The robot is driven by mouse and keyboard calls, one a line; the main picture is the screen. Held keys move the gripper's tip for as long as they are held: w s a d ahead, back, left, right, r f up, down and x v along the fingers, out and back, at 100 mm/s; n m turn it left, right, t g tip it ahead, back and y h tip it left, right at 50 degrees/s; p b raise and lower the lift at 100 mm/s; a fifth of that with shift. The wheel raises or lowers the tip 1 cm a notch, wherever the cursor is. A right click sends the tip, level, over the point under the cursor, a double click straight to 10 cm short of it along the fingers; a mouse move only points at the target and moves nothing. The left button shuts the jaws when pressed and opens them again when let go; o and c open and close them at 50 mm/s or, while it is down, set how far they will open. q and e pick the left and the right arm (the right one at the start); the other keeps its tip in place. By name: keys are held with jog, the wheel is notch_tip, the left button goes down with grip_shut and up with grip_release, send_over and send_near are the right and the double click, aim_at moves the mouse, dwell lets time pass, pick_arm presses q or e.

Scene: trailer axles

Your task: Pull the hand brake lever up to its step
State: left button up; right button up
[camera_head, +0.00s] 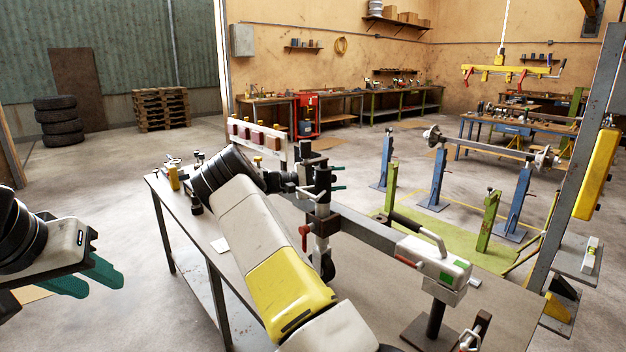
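A grey drawbar (359,224) runs to a pale coupling head (432,258) with a green patch. A black grip (407,222), which looks like the hand brake lever's, lies low beside the head's curved handle; where it pivots is unclear. My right gripper (339,177) is behind a dark upright post (322,186) on the drawbar, left of that grip and apart from it. Its green fingertips show apart, one above the other; the post hides part of them. My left gripper (88,279) is at the far left, open and empty, away from the drawbar.
My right arm spans the grey bench (193,238). Red levers stick out by the post (304,237) and coupling head (405,261). A rusty column (577,165) with a yellow part stands at the right. Blue stands (437,180) hold an axle behind.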

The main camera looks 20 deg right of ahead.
grip_shut()
dwell(1.2)
